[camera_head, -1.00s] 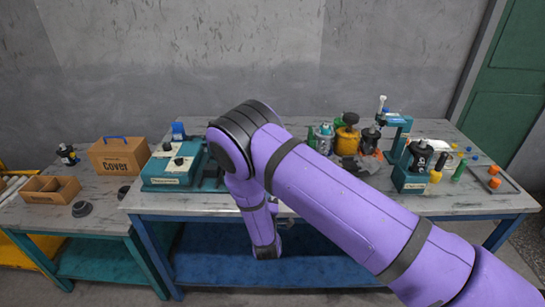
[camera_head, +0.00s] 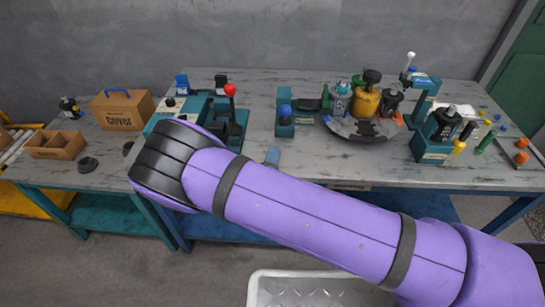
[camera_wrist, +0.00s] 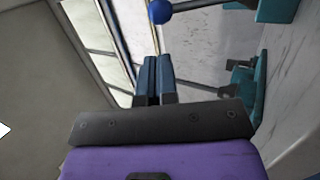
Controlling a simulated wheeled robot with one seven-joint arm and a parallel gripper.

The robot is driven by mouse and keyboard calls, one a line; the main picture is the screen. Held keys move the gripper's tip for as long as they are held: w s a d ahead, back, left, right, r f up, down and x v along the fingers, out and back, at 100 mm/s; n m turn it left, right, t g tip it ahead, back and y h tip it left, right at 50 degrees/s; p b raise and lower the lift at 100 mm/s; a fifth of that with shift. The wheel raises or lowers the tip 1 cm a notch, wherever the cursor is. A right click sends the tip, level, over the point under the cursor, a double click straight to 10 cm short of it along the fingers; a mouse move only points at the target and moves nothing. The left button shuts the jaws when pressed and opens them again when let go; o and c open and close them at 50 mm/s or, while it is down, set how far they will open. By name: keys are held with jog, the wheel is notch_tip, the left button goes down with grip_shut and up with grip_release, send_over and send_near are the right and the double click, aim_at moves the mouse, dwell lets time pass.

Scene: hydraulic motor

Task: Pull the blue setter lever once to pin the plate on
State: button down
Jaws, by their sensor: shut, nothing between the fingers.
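The blue ball knob (camera_head: 285,110) of the setter lever stands over a small teal base (camera_head: 285,127) near the middle of the bench. In the wrist view the blue knob (camera_wrist: 160,11) is at the top edge, beyond my fingertips and apart from them in the picture. My gripper (camera_wrist: 156,60) is shut and empty, its two dark blue fingers side by side. In the head view only a small blue-grey part of my gripper (camera_head: 272,156) shows above my purple arm, in front of the lever's base. I cannot tell which part is the plate.
A red-knobbed lever (camera_head: 230,90) stands on a teal station to the left. A round turntable (camera_head: 362,137) with several parts lies right of the blue knob. A teal press (camera_head: 420,105) stands further right. Bench top between the two levers is clear.

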aim_at(283, 115)
jog(key=x, duration=1)
jog(key=shift+w+r+g+y, duration=0.3)
jog(key=shift+w+r+g, duration=0.15)
jog(key=shift+r, duration=0.3)
jog(key=w+r+n+g+y, duration=0.1)
jog(key=w+r+g, duration=0.5)
jog(key=w, duration=0.3)
jog(key=shift+w+d+n+y, duration=0.2)
jog(key=shift+w+n+y, duration=0.1)
jog(key=shift+n+y, duration=0.1)
jog(key=shift+w+r, duration=0.1)
